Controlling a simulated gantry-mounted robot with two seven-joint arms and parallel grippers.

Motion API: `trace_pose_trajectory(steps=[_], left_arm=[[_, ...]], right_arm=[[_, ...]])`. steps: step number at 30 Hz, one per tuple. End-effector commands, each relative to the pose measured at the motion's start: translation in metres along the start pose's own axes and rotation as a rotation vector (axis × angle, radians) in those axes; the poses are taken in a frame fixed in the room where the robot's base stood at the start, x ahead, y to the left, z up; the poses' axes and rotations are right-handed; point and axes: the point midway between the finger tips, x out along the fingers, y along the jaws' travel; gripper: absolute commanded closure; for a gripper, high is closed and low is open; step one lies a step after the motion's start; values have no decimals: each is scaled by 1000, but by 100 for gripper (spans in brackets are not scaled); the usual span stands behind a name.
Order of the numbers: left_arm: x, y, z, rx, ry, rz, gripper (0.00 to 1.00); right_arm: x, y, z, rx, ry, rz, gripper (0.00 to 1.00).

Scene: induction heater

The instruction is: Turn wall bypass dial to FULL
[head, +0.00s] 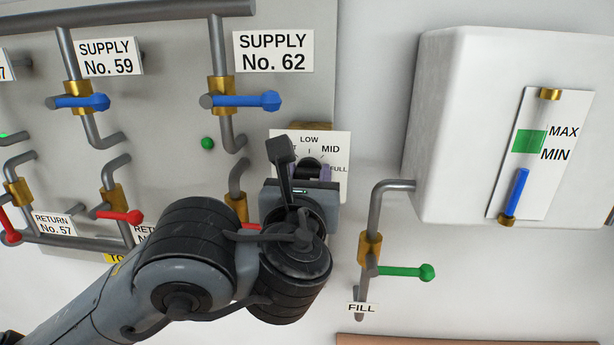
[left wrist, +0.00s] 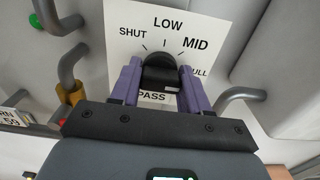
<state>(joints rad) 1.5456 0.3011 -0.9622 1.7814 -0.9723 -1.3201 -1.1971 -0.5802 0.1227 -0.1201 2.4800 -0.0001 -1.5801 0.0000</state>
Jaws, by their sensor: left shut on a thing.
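The bypass dial (head: 308,165) is a black round knob on a white wall plate (head: 341,143) marked LOW, MID and FULL in the head view. In the left wrist view the black knob (left wrist: 160,72) sits below the marks SHUT, LOW and MID. FULL is partly hidden there by a finger, and the lower label is mostly covered. My left gripper (left wrist: 160,84) has its two purple fingers on either side of the knob, shut on it. It also shows in the head view (head: 308,173). I cannot clearly tell which mark the knob points to. My right gripper is not in view.
Supply valves with blue handles (head: 245,101) and return valves with red handles (head: 122,216) are at the left. A green-handled fill valve (head: 405,272) and a white tank (head: 455,110) with a level gauge stand right of the dial. Pipes run close beside the plate.

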Motion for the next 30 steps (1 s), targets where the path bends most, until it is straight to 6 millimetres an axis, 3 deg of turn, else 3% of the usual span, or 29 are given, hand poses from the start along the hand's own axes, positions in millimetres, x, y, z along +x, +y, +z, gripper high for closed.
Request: trace_pose_trajectory(steps=[3, 4, 8, 20, 30], left_arm=[[0, -1, -3, 7, 4, -2, 85], [0, -1, -3, 7, 4, -2, 52], [0, -1, -2, 5, 3, -2, 32], [-3, -1, -1, 0, 3, -3, 32], [-33, -4, 0, -3, 6, -9, 32]], right_arm=[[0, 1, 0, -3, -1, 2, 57], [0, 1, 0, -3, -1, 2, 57], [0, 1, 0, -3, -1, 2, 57], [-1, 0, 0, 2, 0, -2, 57], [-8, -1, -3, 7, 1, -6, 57]])
